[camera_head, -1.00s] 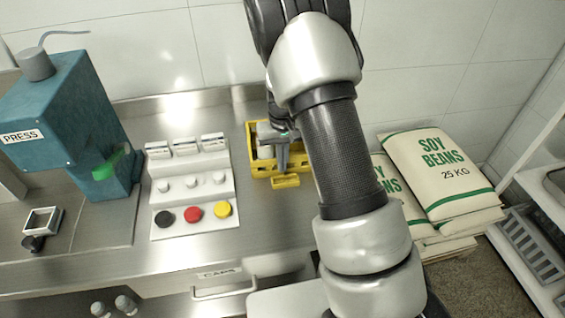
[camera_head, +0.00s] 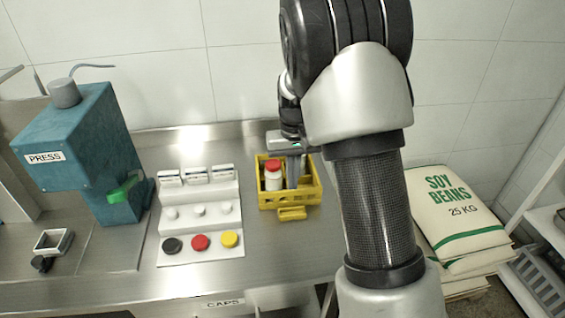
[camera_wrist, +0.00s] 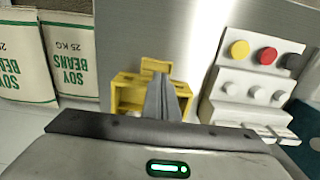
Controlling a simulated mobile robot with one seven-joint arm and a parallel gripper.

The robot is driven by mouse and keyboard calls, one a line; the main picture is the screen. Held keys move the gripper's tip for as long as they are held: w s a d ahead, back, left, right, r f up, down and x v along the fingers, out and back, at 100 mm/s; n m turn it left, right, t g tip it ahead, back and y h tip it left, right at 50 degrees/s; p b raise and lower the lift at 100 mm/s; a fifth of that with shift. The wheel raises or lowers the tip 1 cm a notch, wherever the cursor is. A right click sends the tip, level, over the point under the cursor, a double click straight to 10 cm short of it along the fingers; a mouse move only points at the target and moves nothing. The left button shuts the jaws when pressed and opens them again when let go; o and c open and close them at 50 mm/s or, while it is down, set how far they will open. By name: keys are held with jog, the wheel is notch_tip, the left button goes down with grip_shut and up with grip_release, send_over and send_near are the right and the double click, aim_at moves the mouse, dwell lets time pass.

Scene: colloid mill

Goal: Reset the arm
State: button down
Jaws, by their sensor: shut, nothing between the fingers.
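My gripper (camera_head: 293,172) is at the yellow crate (camera_head: 302,202) on the steel counter, with its fingers pointing down over the crate's right part. In the wrist view my gripper's fingers (camera_wrist: 164,98) are together with nothing between them, and the yellow crate (camera_wrist: 126,92) shows behind them. A white bottle with a red cap (camera_head: 273,176) stands upright in the crate, left of the fingers. The fingers are apart from the bottle in the head view. Whether the fingertips are inside the crate or just above it is hard to tell.
A white stepped rack (camera_head: 200,215) with black, red and yellow caps stands left of the crate. A teal press (camera_head: 80,150) is farther left. Soy bean sacks (camera_head: 460,215) are stacked at the right. Bare counter (camera_head: 270,250) lies in front of the crate.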

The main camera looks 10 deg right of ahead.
jog(key=s+r+t+p, duration=0.1)
jog(key=s+r, duration=0.5)
jog(key=r, duration=0.5)
jog(key=s+r+t+p, duration=0.1)
jog(key=s+r+t, duration=0.1)
jog(key=s+r, duration=0.4)
jog(key=s+r+t+p, duration=0.2)
jog(key=s+r, duration=0.4)
jog(key=s, duration=0.8)
jog(key=shift+d+t, duration=0.3)
jog(key=shift+d, duration=0.05)
